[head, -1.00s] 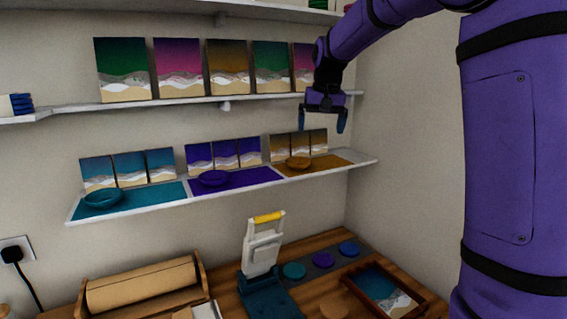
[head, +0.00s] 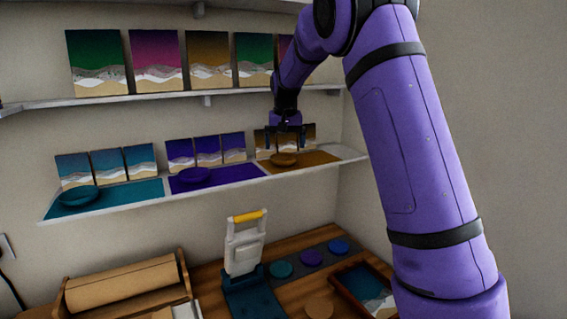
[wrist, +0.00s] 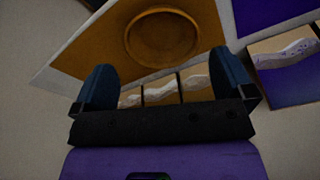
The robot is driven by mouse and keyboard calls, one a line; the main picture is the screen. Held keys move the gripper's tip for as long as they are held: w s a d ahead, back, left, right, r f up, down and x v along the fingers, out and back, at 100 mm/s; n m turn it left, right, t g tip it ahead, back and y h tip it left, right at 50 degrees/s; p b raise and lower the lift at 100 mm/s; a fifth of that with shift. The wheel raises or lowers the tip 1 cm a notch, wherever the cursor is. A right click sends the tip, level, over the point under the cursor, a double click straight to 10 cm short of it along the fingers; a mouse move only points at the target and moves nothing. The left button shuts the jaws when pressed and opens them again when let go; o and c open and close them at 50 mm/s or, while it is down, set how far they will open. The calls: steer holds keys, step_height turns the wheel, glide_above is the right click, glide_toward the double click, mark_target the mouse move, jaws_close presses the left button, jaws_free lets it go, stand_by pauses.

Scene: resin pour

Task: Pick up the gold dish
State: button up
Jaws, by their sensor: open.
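The gold dish (head: 284,160) sits on the gold mat (head: 318,158) at the right end of the lower shelf. It also shows in the wrist view (wrist: 162,38) as a round shallow dish, beyond my fingertips. My gripper (head: 286,142) is open and empty, pointing down above the dish in the head view. In the wrist view its two blue fingers (wrist: 160,82) stand apart, with the dish between and past their tips. Nothing touches the dish that I can see.
Small gold-topped panels (wrist: 160,94) stand behind the dish, close to my fingers. A purple dish (head: 195,175) and a teal dish (head: 79,196) sit on mats to the left. An upper shelf (head: 150,98) with larger panels hangs above. The wall is at right.

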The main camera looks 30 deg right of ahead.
mark_target(284, 156)
steer(key=f, duration=0.2)
steer(key=w+f, duration=0.1)
steer(key=f, duration=0.2)
steer(key=shift+d, duration=0.1)
steer(key=c, duration=0.6)
steer(key=shift+r, duration=0.1)
steer(key=shift+r, duration=0.1)
steer(key=shift+r, duration=1.5)
steer(key=shift+s+r, duration=0.2)
steer(key=s+a, duration=0.2)
steer(key=s, duration=0.2)
steer(key=s+a+r, duration=0.1)
steer(key=s+a, duration=0.2)
steer(key=s, duration=0.2)
steer(key=s+a, duration=0.2)
steer(key=s, duration=0.2)
steer(key=shift+s+a+r, duration=0.15)
steer(key=shift+s+a, duration=0.1)
steer(key=shift+s, duration=0.1)
